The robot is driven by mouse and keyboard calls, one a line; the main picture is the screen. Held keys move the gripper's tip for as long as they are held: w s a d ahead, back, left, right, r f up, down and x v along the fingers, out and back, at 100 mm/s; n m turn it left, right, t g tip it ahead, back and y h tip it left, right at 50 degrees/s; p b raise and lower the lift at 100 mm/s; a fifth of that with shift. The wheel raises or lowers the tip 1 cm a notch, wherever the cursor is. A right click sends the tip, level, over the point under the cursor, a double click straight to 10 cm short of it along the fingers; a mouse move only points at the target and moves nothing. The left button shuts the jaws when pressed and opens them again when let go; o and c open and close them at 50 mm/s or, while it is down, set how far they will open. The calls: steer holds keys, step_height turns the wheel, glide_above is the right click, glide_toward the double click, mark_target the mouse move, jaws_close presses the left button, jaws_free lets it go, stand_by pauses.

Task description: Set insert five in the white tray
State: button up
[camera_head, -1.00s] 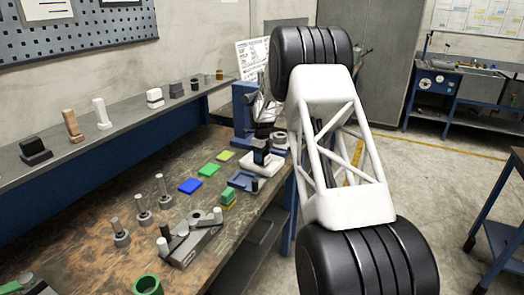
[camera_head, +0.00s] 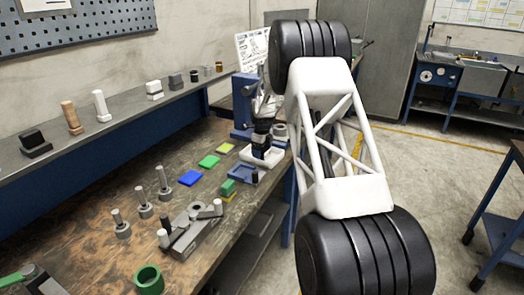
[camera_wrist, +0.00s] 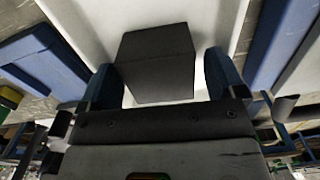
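The white tray (camera_head: 266,158) stands on the bench by the blue stand, partly hidden by my arm. It fills the background of the wrist view (camera_wrist: 95,22). A dark grey block (camera_wrist: 155,62) is over or in the tray, between the two blue fingers of my gripper (camera_wrist: 162,82). White shows on both sides of the block, so the fingers look open and apart from it. I cannot tell how fully the block rests on the tray floor. No number is readable on it. In the head view my gripper (camera_head: 263,140) is small and dark above the tray.
A blue tray (camera_head: 241,186) and a green block (camera_head: 227,187) lie in front of the white tray. Blue (camera_head: 190,178), green (camera_head: 208,161) and yellow (camera_head: 225,148) plates lie to the left. A grey fixture (camera_head: 193,229) and several upright pins stand nearer.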

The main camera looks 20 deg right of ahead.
steer(key=shift+r, duration=0.1)
step_height(320, 180, up, 12)
stand_by(0.9)
stand_by(0.4)
steer(key=shift+r, duration=0.1)
